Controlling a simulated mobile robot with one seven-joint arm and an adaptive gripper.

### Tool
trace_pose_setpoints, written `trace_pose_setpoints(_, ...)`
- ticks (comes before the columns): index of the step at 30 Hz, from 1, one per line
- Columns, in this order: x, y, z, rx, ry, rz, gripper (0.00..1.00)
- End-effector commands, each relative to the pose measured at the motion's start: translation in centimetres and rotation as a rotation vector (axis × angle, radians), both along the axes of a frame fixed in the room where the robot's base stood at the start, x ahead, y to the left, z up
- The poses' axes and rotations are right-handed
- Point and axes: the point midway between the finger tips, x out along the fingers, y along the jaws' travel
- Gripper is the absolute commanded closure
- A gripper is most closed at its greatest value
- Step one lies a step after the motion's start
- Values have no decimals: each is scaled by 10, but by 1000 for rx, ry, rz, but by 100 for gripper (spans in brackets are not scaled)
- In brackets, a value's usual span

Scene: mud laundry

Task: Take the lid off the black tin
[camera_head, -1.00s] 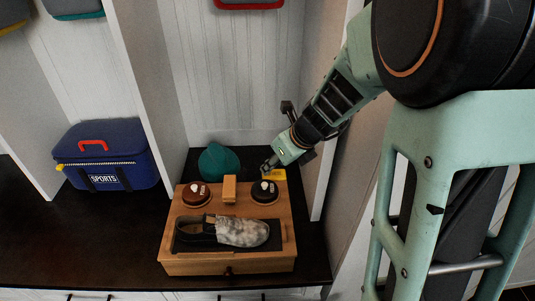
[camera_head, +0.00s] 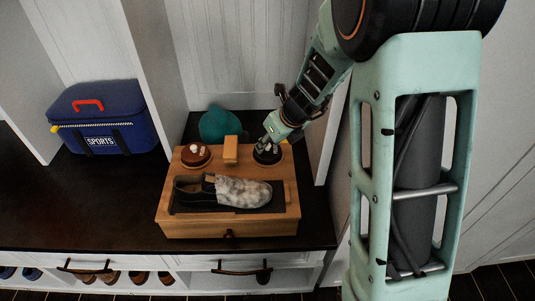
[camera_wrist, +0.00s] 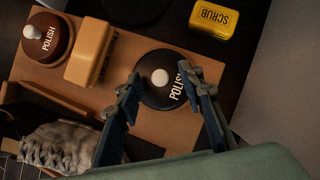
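The black tin (camera_head: 267,154) stands on the right of the wooden box's top. In the wrist view its round black lid (camera_wrist: 155,92) has a pale knob (camera_wrist: 160,77) and the word POLISH. My gripper (camera_wrist: 167,84) is open, its two fingers apart over the tin with the knob between them in the picture. I cannot tell whether the fingers touch the lid. In the head view my gripper (camera_head: 268,142) is just above the tin and partly covers it.
A brown polish tin (camera_head: 195,155), a wooden block (camera_head: 231,150) and a shoe (camera_head: 240,190) are on the wooden box (camera_head: 190,228). A teal cap (camera_head: 215,125) lies behind. The cubby wall is close on the right.

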Motion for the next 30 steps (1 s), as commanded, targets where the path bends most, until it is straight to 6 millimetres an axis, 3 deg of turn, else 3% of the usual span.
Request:
trace_pose_setpoints(7, 2, 2, -3, 0, -2, 0, 64)
trace_pose_setpoints(17, 2, 1, -3, 1, -1, 0, 99)
trace_pose_setpoints(30, 2, 1, 4, 1, -2, 0, 99)
